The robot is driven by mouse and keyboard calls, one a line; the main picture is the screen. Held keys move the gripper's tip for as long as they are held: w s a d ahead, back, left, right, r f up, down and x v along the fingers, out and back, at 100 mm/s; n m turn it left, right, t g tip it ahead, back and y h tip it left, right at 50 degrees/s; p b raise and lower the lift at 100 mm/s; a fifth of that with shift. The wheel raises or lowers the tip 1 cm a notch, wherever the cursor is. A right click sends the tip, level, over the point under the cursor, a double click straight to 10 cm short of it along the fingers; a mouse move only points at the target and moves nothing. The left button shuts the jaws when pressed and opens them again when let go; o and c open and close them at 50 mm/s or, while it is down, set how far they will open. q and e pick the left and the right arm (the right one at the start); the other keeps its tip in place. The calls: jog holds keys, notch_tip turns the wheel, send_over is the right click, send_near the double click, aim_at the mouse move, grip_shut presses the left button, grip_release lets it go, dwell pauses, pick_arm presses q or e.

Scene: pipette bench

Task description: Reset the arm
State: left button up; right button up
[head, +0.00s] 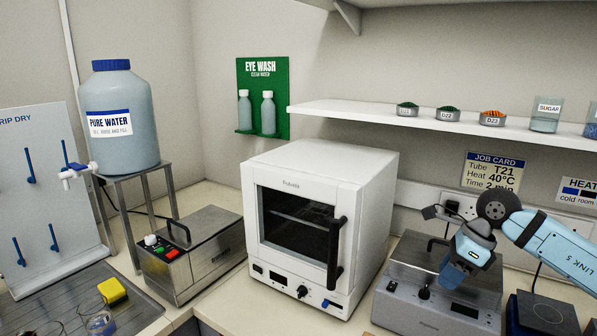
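My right arm comes in from the right edge, light blue with dark joints. Its gripper (452,282) points down over the metal lidded device (400,302) at the lower right. The wrist hides the fingertips in part, so I cannot see whether they are apart or whether they touch the device. My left gripper is not in the head view.
A white oven (375,215) with a dark door stands mid-bench. A second metal device (205,270) and a pure water tank (120,150) on a stand are to its left. A shelf (350,112) with small dishes runs above. A dark plate device (545,312) is at right.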

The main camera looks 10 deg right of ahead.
jog(key=a+f+y, duration=0.2)
jog(key=a+y, duration=0.3)
jog(key=a, duration=0.6)
jog(key=s+a+r+m+t+y, duration=0.4)
jog(key=a+r+m+t+y, duration=0.2)
jog(key=a+m+t+y, duration=0.4)
jog(key=s+d+f+m+t+h, duration=0.25)
jog(key=d+f+m+h, duration=0.25)
jog(key=m+h, duration=0.65)
jog(key=s+d+f+m+t+h, duration=0.2)
jog(key=d+f+m+t+h, duration=0.35)
jog(key=m, duration=1.05)
jog(key=s+f+m+g+h, duration=0.1)
jog(key=s+f+m+g, duration=0.3)
jog(key=s+f+g, duration=0.55)
jog(key=s+f+m+g+h, duration=0.1)
jog(key=s+f+m+g, duration=0.4)
jog(key=s, duration=0.8)
pick_arm(q)
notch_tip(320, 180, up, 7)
jog(key=p, duration=0.7)
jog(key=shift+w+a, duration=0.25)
pick_arm(e)
jog(key=w+a+f+n+t+y, duration=0.2)
jog(key=w+a+f+t+y, duration=0.1)
jog(key=w+a+f+t, duration=0.3)
jog(key=shift+a+f, duration=0.35)
jog(key=shift+a, duration=0.3)
